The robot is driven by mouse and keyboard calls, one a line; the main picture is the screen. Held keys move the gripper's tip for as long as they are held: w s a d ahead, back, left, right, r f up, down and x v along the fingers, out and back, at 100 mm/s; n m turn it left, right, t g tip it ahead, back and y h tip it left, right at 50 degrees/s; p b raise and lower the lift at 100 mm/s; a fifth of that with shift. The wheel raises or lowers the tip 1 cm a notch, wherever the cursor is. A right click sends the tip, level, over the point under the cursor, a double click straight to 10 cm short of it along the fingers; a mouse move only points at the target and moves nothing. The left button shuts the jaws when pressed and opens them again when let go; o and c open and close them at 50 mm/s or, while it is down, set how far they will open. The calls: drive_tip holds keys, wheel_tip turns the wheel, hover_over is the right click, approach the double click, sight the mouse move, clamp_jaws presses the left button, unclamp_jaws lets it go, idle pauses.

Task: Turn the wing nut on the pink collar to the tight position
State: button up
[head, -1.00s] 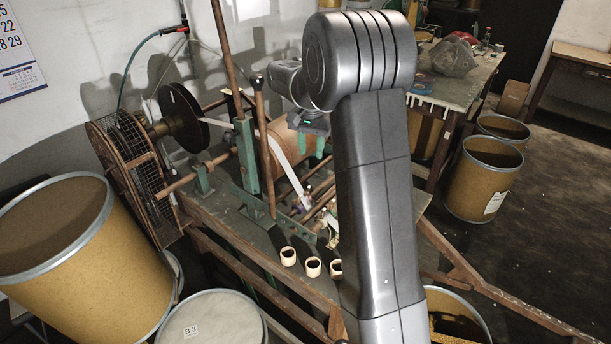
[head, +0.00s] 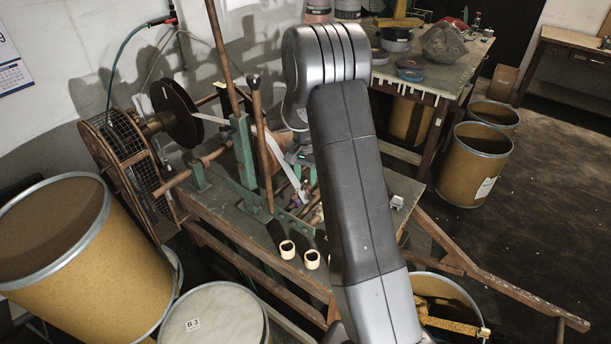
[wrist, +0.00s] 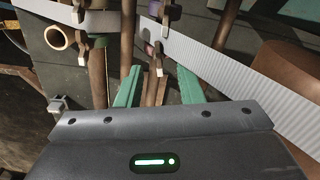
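My gripper (wrist: 159,88) shows in the wrist view with its two green fingers spread apart and nothing clearly held between them. Just beyond the fingertips are brown rods and small dark fittings with pale ends, one (wrist: 158,60) lying in line with the gap. A pinkish-purple piece (wrist: 149,48), likely the pink collar, sits behind it, partly hidden. In the head view a small purplish spot (head: 303,196) shows below my gripper (head: 306,174), which is mostly hidden by my arm. I cannot make out the wing nut's angle.
White tape (wrist: 225,72) runs diagonally past the right finger, close to a brown roll (wrist: 292,75). Upright rods (head: 264,150) stand left of my gripper. Drums (head: 482,165) stand to the right.

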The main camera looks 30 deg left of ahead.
drive_tip(key=shift+f, duration=0.6)
clamp_jaws()
drive_tip(key=shift+f+m+b, duration=0.1)
drive_tip(key=shift+m+b, duration=0.3)
drive_tip(key=shift+b, duration=0.1)
drive_tip(key=shift+d+m+b, duration=0.2)
drive_tip(key=shift+m+b, duration=0.35)
drive_tip(key=shift+m, duration=0.55)
unclamp_jaws()
